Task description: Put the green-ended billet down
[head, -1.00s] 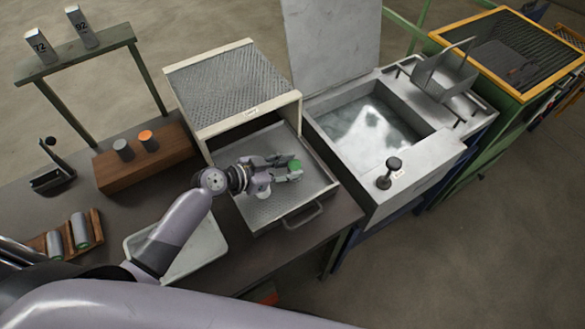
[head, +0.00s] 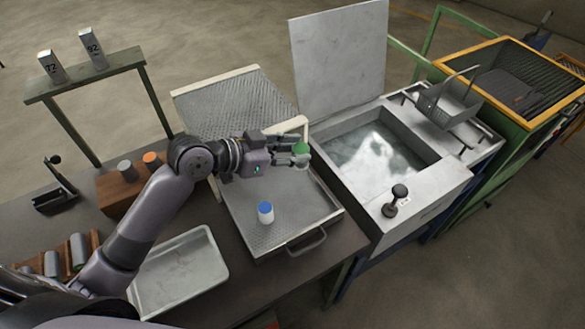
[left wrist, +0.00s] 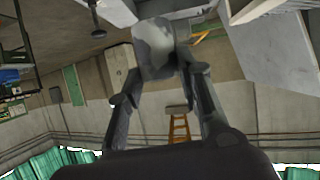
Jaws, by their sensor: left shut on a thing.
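My left gripper (head: 292,155) is shut on the green-ended billet (head: 301,149), whose green end faces up. It holds the billet over the far right part of the pulled-out metal tray (head: 250,238), beside the front post of the mesh-topped box. The billet looks raised above the tray; the exact gap cannot be told. In the left wrist view the held billet is a grey shape (left wrist: 153,48) between the fingers. A blue-ended white billet (head: 265,213) stands upright in the tray. My right gripper is out of view.
The mesh-topped box (head: 235,100) stands behind the tray. A water-filled tank (head: 372,150) with a raised lid is at the right. A pale shallow tray (head: 180,270) lies at front left. A wooden block (head: 117,193) and a rack of billets are further left.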

